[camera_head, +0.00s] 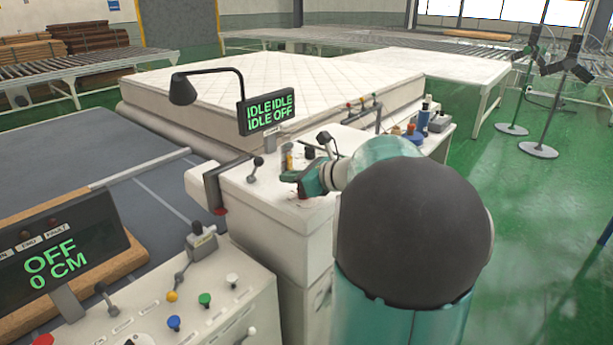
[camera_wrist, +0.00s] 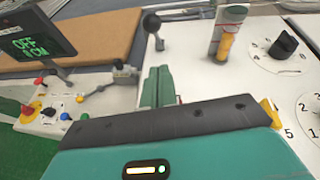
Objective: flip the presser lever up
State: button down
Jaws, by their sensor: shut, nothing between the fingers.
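A lever with a dark ball knob (camera_head: 257,163) stands on the left part of the white console top in the head view. It leans slightly, with its knob above its base. It also shows in the wrist view (camera_wrist: 152,23), beyond my fingertips. No readable label tells whether it is the presser lever. My gripper (camera_head: 289,176) is low over the console, to the right of this lever and apart from it. In the wrist view its teal fingers (camera_wrist: 157,88) are together and empty. My arm hides part of the console's right side.
A display (camera_head: 266,114) reads IDLE IDLE, IDLE OFF. A cylinder with a yellow lower part (camera_wrist: 228,32) and a black rotary knob (camera_wrist: 285,43) stand near my gripper. Another panel (camera_head: 60,258) reads OFF, 0 CM, beside more levers and buttons. A quilted mattress (camera_head: 290,82) lies behind.

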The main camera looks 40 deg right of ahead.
aim_at(256, 167)
jog(key=w, duration=0.1)
jog(key=w+a+r, duration=0.1)
jog(key=w, duration=0.2)
jog(key=shift+w+a+r, duration=0.15)
jog(key=shift+w+a, duration=0.1)
jog(key=shift+w, duration=0.05)
jog(key=shift+r, duration=0.1)
